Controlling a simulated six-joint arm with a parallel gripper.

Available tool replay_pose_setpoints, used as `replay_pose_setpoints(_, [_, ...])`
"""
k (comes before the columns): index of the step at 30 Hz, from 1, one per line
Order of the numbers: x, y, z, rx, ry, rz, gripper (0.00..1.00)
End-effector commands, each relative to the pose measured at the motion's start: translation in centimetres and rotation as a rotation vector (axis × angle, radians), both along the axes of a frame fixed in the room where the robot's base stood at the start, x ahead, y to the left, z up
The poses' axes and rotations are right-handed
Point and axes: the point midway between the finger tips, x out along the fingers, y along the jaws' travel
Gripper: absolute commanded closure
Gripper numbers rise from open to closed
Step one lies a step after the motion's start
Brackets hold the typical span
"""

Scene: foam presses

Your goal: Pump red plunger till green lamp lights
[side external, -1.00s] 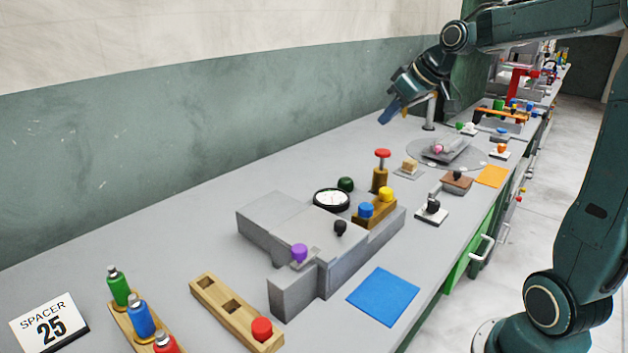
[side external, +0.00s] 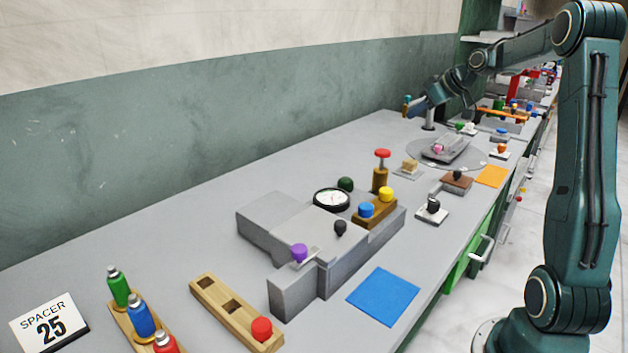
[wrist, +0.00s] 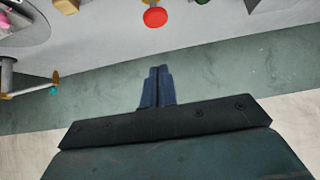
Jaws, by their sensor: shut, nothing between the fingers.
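The red plunger (side external: 382,154) is a flat red cap on a thin stem above a brass-coloured body, standing upright at the back of the grey press block. Its red cap also shows at the top of the wrist view (wrist: 155,17). The green lamp (side external: 345,184) is a dark green dome beside the white dial and looks unlit. My gripper (side external: 413,112) is shut and empty, above the far part of the bench, beyond and apart from the plunger. Its blue fingers (wrist: 156,70) are together in the wrist view.
The grey press block (side external: 275,212) carries a white dial (side external: 331,199) and blue, yellow, black and purple knobs. A metal post (side external: 429,112) with a teal-tipped arm (wrist: 54,91) stands close to my gripper. A round turntable (side external: 415,158) lies near it. The wall borders the bench behind.

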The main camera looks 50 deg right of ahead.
Motion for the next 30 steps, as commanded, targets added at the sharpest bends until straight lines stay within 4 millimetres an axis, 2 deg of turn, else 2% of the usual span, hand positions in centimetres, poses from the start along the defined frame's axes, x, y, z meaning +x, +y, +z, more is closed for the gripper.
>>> replay_pose_setpoints(14, [0.5,0.0,-0.5,0.001,0.001,0.000,1.00])
replay_pose_setpoints(20, [1.8,0.1,-1.8,0.001,0.002,0.001,1.00])
replay_pose_setpoints(30, [5.3,0.1,-5.4,0.003,0.003,0.001,1.00])
